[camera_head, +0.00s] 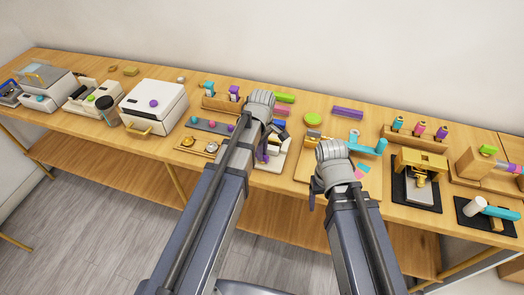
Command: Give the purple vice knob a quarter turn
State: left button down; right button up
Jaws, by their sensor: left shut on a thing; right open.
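The vice (282,150) stands on a pale base near the front edge of the middle of the table, partly hidden by my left arm. Its purple knob (262,157) shows as a small patch right beside that arm. My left gripper (268,139) reaches down at the vice and is shut on the purple knob. The fingers are mostly hidden behind the arm, so the exact grip and the knob's angle are hard to see. My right gripper (317,190) is open, near the table's front edge to the right of the vice.
Left of the vice are a brass-piece tray (196,147) and a white box (152,105) with its own purple knob. Right are a teal-handled tool (367,147), a brass press (421,162) and a mallet (490,208). A bottle rack (414,137) stands behind. Free room is small.

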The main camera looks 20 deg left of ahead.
pick_arm(q)
jog(key=shift+w+a, duration=0.1)
jog(key=n, duration=0.2)
jog(key=shift+n, duration=0.4)
jog(key=c, duration=0.7)
grip_release()
jog(key=shift+c, duration=0.2)
jog(key=shift+s+a, duration=0.1)
jog(key=shift+s, duration=0.1)
jog(key=shift+r, duration=0.1)
